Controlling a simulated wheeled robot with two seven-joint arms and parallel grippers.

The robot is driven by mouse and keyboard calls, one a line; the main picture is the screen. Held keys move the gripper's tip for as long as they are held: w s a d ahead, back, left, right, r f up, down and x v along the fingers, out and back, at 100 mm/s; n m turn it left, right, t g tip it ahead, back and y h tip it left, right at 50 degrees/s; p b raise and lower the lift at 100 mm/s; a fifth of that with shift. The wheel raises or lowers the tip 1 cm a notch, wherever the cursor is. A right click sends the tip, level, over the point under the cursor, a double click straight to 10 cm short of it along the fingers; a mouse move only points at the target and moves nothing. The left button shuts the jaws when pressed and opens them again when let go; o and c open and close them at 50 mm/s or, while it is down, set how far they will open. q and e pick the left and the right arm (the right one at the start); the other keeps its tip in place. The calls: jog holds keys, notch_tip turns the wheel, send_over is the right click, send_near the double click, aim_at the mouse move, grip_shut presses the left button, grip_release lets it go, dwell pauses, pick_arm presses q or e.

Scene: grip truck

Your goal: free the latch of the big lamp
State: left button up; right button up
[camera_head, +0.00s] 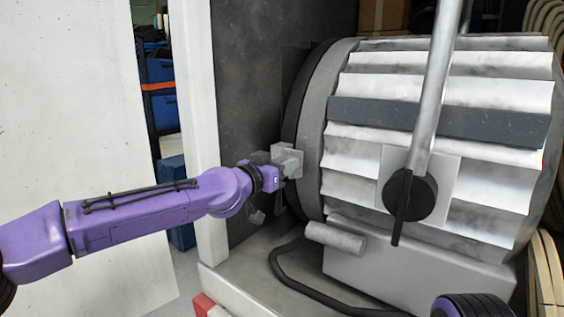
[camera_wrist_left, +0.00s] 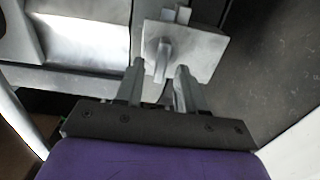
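The big lamp (camera_head: 440,120) is a large ribbed silver drum with a dark front rim, lying on its side in the truck. Its latch (camera_head: 289,158) is a small grey metal block at the left rim. In the left wrist view the latch (camera_wrist_left: 205,55) shows as a square plate with a small upright lever in the middle. My left gripper (camera_head: 280,172) is at the latch. In the wrist view its two fingers (camera_wrist_left: 160,75) are apart, on either side of the lever's lower end. Contact cannot be told. My right gripper is out of view.
A metal pole with a black knob (camera_head: 410,195) stands against the lamp's side. A black cable (camera_head: 300,290) lies on the platform below. A white door panel (camera_head: 70,100) and post (camera_head: 195,90) stand left. Part of my right arm shows at the bottom right.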

pick_arm(q)
jog(key=shift+c, duration=0.3)
grip_shut()
jog(key=shift+n, duration=0.4)
jog(key=n+b, duration=0.1)
jog(key=n, duration=0.4)
jog(key=n+b, duration=0.1)
jog(key=n, duration=0.5)
jog(key=a+f+n+b, duration=0.1)
jog(key=n, duration=0.5)
jog(key=shift+w+f, duration=0.1)
jog(key=shift+w, duration=0.25)
